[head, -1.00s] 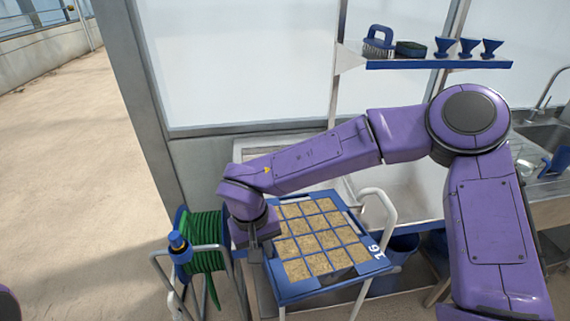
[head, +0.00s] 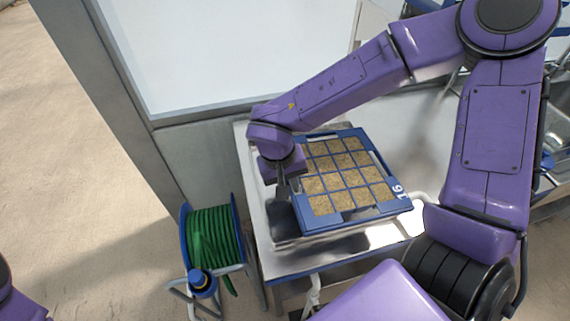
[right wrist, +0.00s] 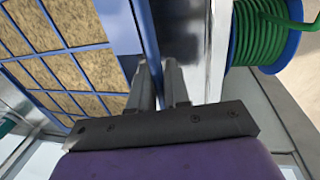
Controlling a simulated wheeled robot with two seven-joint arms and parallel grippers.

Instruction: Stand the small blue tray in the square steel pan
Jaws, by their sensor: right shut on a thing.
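A blue tray (head: 352,214) with a grid of cells full of brown grain-like fill and the number 16 on one corner is in the middle of the head view. My right gripper (head: 283,190) is shut on its left rim. In the right wrist view the fingers (right wrist: 161,85) close around the blue rim (right wrist: 147,30). The tray is roughly level over a pale steel surface (head: 258,205); I cannot tell whether it touches. My left gripper is not in view.
A green hose reel (head: 212,238) with blue flanges stands left of the steel surface and also shows in the right wrist view (right wrist: 262,30). A grey post and wall panel (head: 220,60) rise behind. My right arm covers the right side. Open floor (head: 60,180) lies at left.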

